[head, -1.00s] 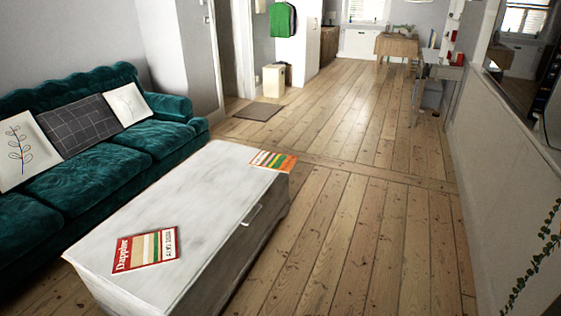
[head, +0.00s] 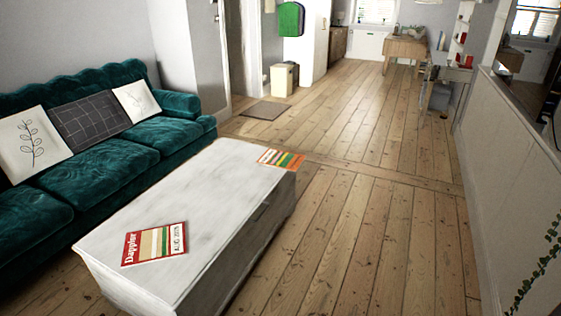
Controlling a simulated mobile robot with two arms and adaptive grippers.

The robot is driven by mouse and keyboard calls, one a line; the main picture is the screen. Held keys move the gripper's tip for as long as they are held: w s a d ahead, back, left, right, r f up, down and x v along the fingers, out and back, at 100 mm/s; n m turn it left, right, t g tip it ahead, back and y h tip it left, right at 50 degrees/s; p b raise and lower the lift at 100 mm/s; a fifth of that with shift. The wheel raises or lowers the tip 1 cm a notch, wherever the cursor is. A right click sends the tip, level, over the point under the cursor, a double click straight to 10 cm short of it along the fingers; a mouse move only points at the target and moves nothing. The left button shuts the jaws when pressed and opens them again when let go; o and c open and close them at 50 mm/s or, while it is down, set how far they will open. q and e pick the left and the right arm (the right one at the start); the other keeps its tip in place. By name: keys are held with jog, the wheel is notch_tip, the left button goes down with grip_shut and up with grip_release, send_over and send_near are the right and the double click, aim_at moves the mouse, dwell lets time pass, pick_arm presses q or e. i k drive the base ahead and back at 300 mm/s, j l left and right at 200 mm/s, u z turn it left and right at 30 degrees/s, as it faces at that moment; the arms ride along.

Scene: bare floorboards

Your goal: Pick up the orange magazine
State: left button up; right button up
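An orange magazine (head: 280,159) with coloured stripes lies flat at the far right corner of a white coffee table (head: 215,195). One edge of it seems to reach the table's right edge. A second magazine, red with cream and green stripes (head: 155,244), lies flat near the table's front end. Neither of my grippers is in the head view.
A green sofa (head: 120,150) with several cushions stands along the left, close to the table. Open floorboards (head: 370,230) lie to the right of the table, as far as the right wall (head: 500,165). A mat (head: 265,110), a bin (head: 282,80) and a desk (head: 445,75) are farther back.

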aim_at(278, 159)
jog(key=i+l+u, duration=0.1)
jog(key=i, duration=0.6)
jog(key=i+l, duration=0.2)
jog(key=i, duration=0.45)
jog(key=j+u, duration=0.05)
